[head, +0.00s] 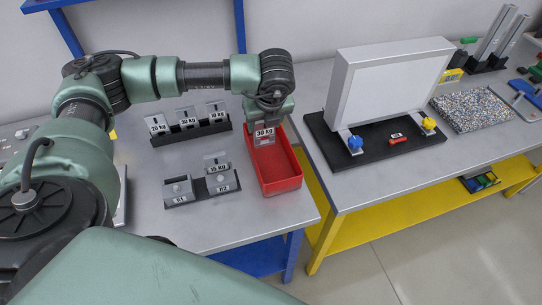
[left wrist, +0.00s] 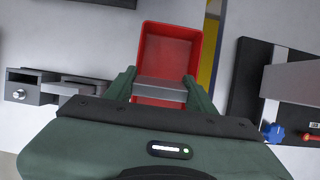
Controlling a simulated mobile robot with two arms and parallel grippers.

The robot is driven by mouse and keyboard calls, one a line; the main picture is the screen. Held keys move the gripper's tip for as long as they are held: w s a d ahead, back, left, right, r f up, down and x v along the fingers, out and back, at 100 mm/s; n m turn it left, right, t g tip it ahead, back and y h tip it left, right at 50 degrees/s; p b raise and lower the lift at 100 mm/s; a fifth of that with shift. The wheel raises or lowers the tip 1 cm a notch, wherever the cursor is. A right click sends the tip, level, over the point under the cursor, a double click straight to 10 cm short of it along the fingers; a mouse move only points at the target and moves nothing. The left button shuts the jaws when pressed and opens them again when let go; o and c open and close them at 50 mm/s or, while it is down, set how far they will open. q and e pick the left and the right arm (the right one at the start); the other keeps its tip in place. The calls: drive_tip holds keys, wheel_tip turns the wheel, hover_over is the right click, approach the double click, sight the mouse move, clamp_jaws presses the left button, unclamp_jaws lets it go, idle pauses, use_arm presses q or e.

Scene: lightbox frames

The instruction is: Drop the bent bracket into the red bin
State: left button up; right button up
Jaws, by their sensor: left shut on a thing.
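The bracket hangs above the bin's back half. In the left wrist view the bracket (left wrist: 160,90) spans between the two fingers (left wrist: 160,80), with the red bin (left wrist: 168,48) behind it. The bin's visible floor looks empty. My right gripper is not in view.
A black rack (head: 192,134) with several labelled grey pieces stands left of the bin. A white lightbox (head: 388,82) on a black base stands on the right table.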

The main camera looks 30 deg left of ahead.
use_arm(q)
drive_tip(key=o, duration=1.6)
drive_tip(key=shift+s+d+r+b, duration=0.1)
drive_tip(key=shift+d+r+b, duration=0.2)
drive_tip(key=shift+r, duration=0.2)
drive_tip(key=b+v, duration=0.1)
drive_tip(key=v, duration=0.5)
drive_tip(key=shift+s+r+b, duration=0.15)
drive_tip(key=shift+r+b, duration=0.2)
drive_tip(key=shift+b, duration=0.05)
